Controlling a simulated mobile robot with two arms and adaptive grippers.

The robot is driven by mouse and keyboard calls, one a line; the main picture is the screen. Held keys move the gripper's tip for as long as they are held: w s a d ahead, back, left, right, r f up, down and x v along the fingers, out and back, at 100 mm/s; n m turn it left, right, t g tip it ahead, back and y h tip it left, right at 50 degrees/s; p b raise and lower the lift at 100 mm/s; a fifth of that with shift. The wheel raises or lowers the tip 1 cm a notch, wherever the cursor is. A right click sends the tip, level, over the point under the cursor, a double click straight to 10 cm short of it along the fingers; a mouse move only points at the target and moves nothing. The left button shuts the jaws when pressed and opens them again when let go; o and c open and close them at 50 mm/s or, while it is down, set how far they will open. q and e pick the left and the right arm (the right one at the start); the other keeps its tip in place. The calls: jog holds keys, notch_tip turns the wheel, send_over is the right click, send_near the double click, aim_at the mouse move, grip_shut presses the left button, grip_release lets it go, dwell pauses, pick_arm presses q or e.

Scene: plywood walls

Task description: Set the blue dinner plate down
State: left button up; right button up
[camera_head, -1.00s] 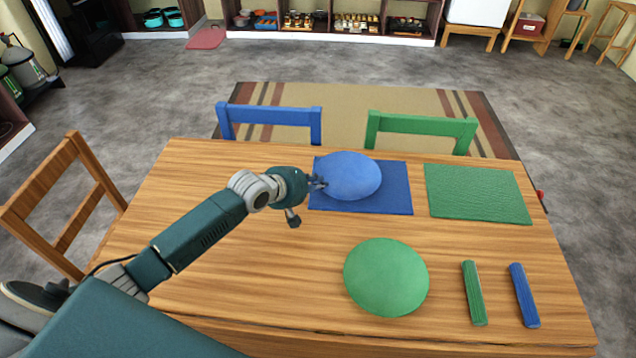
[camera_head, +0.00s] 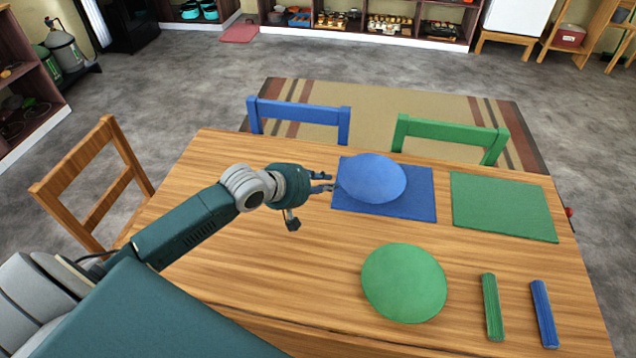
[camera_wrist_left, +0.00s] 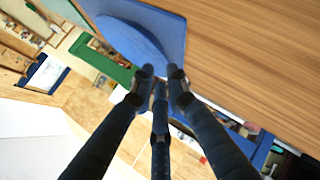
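The blue dinner plate (camera_head: 372,178) lies on the blue placemat (camera_head: 418,207) at the back of the table, toward the mat's left and back part. It looks flat on the mat. My left gripper (camera_head: 328,182) is just left of the plate's left edge, fingers pointing at it, with a small gap between. The fingers are spread and hold nothing. In the left wrist view, the plate (camera_wrist_left: 128,42) lies on the blue mat (camera_wrist_left: 168,24) beyond the open fingertips (camera_wrist_left: 160,76). My right gripper is not in view.
A green plate (camera_head: 404,283), a green placemat (camera_head: 503,206), a green bar (camera_head: 492,307) and a blue bar (camera_head: 544,313) lie on the wooden table (camera_head: 300,270). Blue (camera_head: 298,113) and green (camera_head: 450,131) chairs stand behind it, a wooden chair (camera_head: 90,185) at left. The table's left part is clear.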

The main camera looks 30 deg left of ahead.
pick_arm(q)
jog(key=v, duration=0.3)
jog(key=shift+s+r, duration=0.2)
